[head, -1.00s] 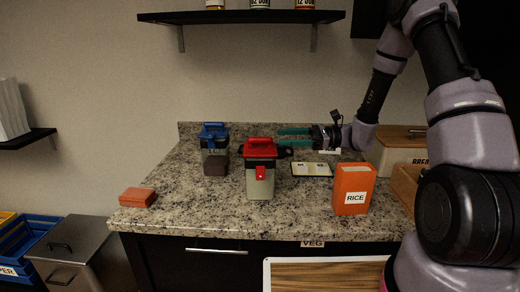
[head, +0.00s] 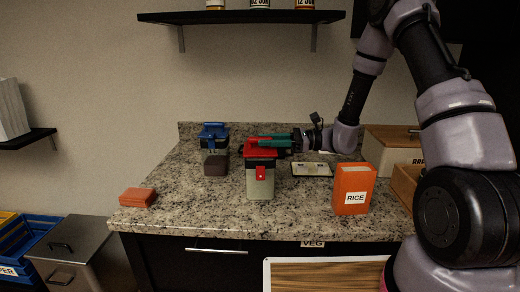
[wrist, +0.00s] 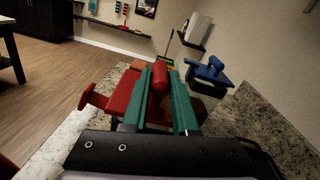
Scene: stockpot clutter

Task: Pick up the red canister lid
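The red canister lid (head: 260,149) has a raised bar handle and a front latch. It sits on top of a clear canister with pale contents (head: 260,184) on the counter. My gripper (head: 262,141) has reached in from the right with its green fingers level with the lid's handle. In the wrist view the red lid (wrist: 122,98) lies under the fingers, and its handle stands between the two fingers of my gripper (wrist: 161,76). The fingers look apart, one on each side of the handle and very near it. Firm contact cannot be made out.
A blue-lidded canister (head: 213,132) stands to the left behind. An orange-red block (head: 138,197) lies at the counter's left front. The left counter is mostly clear.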

